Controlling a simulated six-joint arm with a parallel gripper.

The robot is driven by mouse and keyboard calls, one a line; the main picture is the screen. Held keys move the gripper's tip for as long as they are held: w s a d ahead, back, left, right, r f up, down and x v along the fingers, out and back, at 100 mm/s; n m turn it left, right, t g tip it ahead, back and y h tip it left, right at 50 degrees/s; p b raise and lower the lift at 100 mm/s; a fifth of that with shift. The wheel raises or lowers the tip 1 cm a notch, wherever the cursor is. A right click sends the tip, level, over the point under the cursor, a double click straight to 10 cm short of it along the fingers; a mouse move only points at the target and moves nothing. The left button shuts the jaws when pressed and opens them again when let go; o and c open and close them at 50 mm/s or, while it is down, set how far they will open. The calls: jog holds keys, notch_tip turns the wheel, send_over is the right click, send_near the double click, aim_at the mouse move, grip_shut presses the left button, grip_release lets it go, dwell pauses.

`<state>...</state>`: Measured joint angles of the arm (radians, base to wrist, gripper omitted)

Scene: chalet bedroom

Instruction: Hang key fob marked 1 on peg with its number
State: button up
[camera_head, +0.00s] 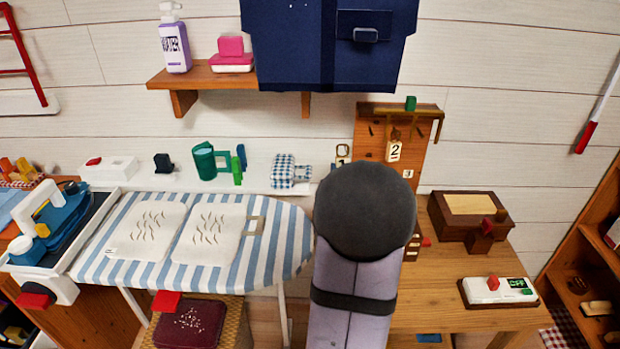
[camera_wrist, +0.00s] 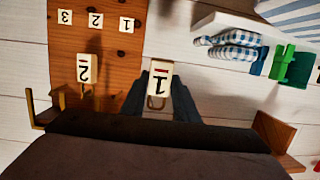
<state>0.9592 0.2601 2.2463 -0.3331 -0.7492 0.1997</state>
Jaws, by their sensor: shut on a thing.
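The key fob marked 1 (camera_wrist: 158,80) is a cream tag with a red bar. My gripper (camera_wrist: 160,76) is shut on it, with dark fingers on either side. In the head view the fob (camera_head: 343,152) shows just left of the wooden peg board (camera_head: 365,148); my arm hides the gripper there. The board (camera_wrist: 110,50) carries number labels 1 (camera_wrist: 127,25), 2 (camera_wrist: 96,20) and 3 (camera_wrist: 65,17). A fob marked 2 (camera_wrist: 87,68) hangs on the board, also seen in the head view (camera_head: 394,151). The held fob is beside the board's label-1 side. Peg 1 is not clear.
A dark blue hanging organiser (camera_head: 325,45) is above, left of the board. A small green block (camera_head: 410,103) sits on the board's top ledge. A checkered object (camera_head: 284,171) stands on the narrow shelf to the left. A wooden box (camera_head: 470,216) stands on the desk at right.

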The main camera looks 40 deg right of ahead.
jog(key=s+d+r+t+h, duration=0.1)
jog(key=s+d+r+h, duration=0.1)
jog(key=s, duration=0.5)
jog(key=shift+s+d+r+m+b, duration=0.2)
jog(key=shift+s+d+m+b, duration=0.15)
jog(key=shift+d, duration=0.3)
jog(key=shift+d, duration=0.1)
jog(key=f+x, duration=0.1)
jog(key=x, duration=0.8)
jog(key=shift+w+d+f+b, duration=0.2)
jog(key=shift+w+b, duration=0.05)
jog(key=shift+b, duration=0.15)
dwell(0.4)
dwell(0.4)
